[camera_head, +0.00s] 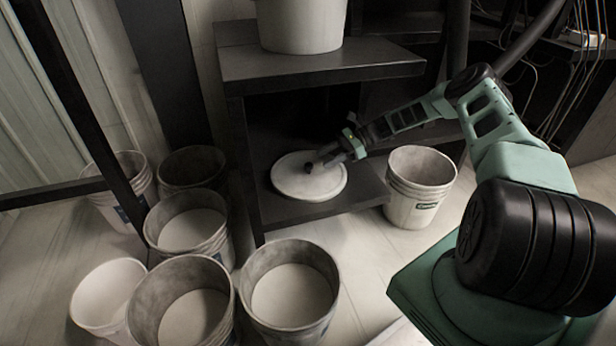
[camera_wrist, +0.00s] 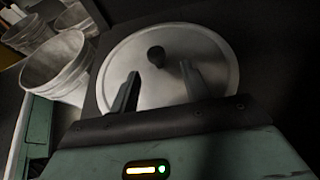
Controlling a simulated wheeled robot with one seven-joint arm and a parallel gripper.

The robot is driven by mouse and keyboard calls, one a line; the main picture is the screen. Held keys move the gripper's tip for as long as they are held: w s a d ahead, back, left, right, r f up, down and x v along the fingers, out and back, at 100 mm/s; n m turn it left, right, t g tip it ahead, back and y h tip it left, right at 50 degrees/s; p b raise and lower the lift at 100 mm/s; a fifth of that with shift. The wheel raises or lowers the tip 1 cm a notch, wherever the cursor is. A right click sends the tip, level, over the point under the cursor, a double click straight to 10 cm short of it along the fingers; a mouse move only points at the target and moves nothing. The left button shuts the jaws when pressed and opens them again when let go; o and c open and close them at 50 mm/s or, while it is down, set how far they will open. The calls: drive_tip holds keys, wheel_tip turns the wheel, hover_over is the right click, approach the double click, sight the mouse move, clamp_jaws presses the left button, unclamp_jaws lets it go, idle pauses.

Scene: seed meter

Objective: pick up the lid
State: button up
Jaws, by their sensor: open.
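The lid (camera_head: 300,187) is a round pale disc with a small dark knob. It lies flat on the lower shelf (camera_head: 262,218) of a dark rack. In the wrist view the lid (camera_wrist: 130,60) fills the upper middle, and its knob (camera_wrist: 156,56) stands just beyond my fingertips. My gripper (camera_head: 321,163) reaches in from the right, over the lid. In the wrist view my gripper (camera_wrist: 160,72) has its two fingers apart with nothing between them. The knob appears ahead of the gap. I cannot tell whether the fingers touch the lid.
A pale bucket (camera_head: 420,185) stands right of the shelf. Several open buckets, one of them this bucket (camera_head: 290,290), stand on the floor at left and front. The upper shelf (camera_head: 320,64) overhangs the lid and bears a white bucket (camera_head: 301,22). Cables hang at upper right.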

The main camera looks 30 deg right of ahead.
sight(309, 164)
drive_tip(key=b+x, duration=0.2)
drive_tip(key=x, duration=0.1)
drive_tip(key=b+x, duration=0.2)
drive_tip(key=x, duration=0.1)
drive_tip(key=shift+s+a+r, duration=0.15)
drive_tip(key=shift+s+a, duration=0.05)
drive_tip(key=shift+a, duration=0.1)
drive_tip(key=shift+w+a, duration=0.1)
drive_tip(key=shift+a, duration=0.15)
drive_tip(key=shift+r, duration=0.1)
drive_tip(key=c, duration=1)
